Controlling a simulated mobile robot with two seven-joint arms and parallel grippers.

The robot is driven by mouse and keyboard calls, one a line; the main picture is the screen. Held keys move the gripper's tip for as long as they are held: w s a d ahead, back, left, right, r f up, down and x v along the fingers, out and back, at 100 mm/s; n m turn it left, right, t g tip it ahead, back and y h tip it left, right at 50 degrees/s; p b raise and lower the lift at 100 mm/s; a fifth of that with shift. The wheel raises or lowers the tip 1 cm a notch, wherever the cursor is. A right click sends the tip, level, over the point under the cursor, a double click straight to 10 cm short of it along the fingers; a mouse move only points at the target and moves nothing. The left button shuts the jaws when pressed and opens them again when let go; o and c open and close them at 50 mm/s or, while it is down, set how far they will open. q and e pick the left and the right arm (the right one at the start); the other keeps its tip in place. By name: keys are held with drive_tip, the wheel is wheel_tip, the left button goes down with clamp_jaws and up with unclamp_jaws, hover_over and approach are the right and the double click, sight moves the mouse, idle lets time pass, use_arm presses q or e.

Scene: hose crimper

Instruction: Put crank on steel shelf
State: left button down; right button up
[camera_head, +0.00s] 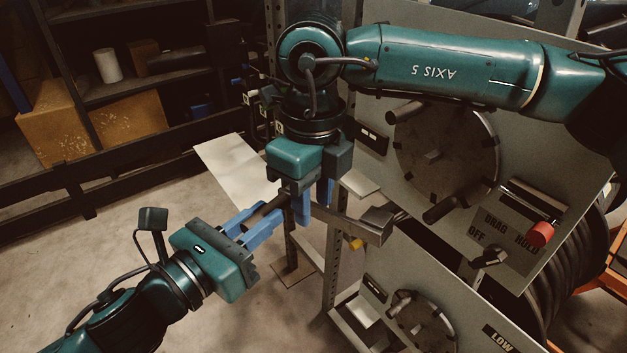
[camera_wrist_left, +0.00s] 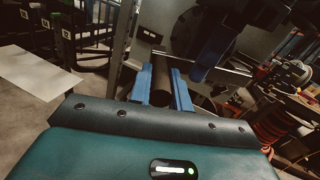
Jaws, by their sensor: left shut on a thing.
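The crank (camera_head: 345,217) is a metal bar with a block at its right end and a dark round handle (camera_head: 262,214) at its left end. My left gripper (camera_head: 250,222) has its blue fingers shut on the handle; the left wrist view shows the dark handle (camera_wrist_left: 158,75) between them. My right gripper (camera_head: 314,203) comes down from above with its fingers at the bar, close to my left gripper. Whether it grips the bar is unclear. A pale flat plate (camera_head: 232,168), possibly the steel shelf, lies behind and left of the crank; it also shows in the left wrist view (camera_wrist_left: 32,72).
A grey machine panel (camera_head: 500,175) with a large round disc (camera_head: 447,150), a red knob (camera_head: 540,234) and a hose reel stands on the right. A dark rack (camera_head: 130,95) with boxes stands at the back left. A metal post (camera_head: 335,265) stands beside the crank. The front-left floor is open.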

use_arm(q)
drive_tip(key=shift+r, duration=0.1)
use_arm(e)
drive_tip(key=shift+c, duration=0.4)
clamp_jaws()
use_arm(q)
drive_tip(key=c, duration=1.2)
unclamp_jaws()
